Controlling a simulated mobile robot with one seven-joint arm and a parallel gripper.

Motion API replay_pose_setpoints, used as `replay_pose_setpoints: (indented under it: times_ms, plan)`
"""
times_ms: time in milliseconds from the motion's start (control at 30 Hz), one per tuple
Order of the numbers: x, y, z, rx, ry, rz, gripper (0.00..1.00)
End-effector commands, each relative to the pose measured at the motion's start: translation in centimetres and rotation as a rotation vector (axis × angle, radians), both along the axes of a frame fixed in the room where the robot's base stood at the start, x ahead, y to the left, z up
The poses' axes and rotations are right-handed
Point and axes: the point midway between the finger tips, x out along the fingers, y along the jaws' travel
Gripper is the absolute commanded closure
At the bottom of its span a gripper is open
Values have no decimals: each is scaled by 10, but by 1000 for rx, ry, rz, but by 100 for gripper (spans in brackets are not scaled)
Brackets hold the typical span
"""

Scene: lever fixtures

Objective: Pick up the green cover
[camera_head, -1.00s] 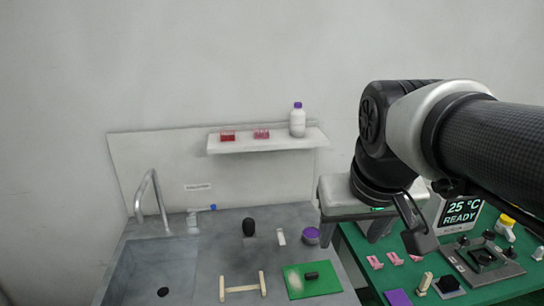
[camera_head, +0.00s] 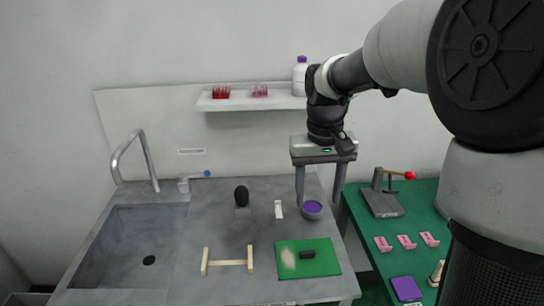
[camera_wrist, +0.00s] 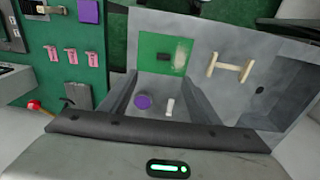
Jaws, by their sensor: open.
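The green cover (camera_head: 326,265) appears as a flat green panel on the front right of the grey counter. A small black block, perhaps its handle, sits on it (camera_head: 307,257), and a pale smudge marks its left part. In the wrist view the green cover (camera_wrist: 150,44) lies flat beyond my fingertips, with the black block near its middle. My gripper (camera_head: 318,203) is open and empty, pointing down above the back right of the counter, behind the green cover. It shows in the wrist view (camera_wrist: 159,82) with its fingers wide apart.
A purple-topped round container (camera_head: 312,208) and a white piece (camera_head: 279,210) stand near my fingers. A wooden H-shaped handle (camera_head: 228,263) is left of the cover.

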Motion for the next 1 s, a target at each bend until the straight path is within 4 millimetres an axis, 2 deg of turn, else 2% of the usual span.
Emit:
replay_pose_setpoints:
  times_ms: [33, 333, 700, 800, 1000]
  plan:
    - [6, -1, -21, 13, 23, -4, 44]
    - [13, -1, -61, 32, 59, -11, 44]
    - [13, -1, -140, 31, 57, -11, 44]
    - [14, 0, -153, 31, 57, -11, 44]
    - [14, 0, -163, 30, 55, -10, 44]
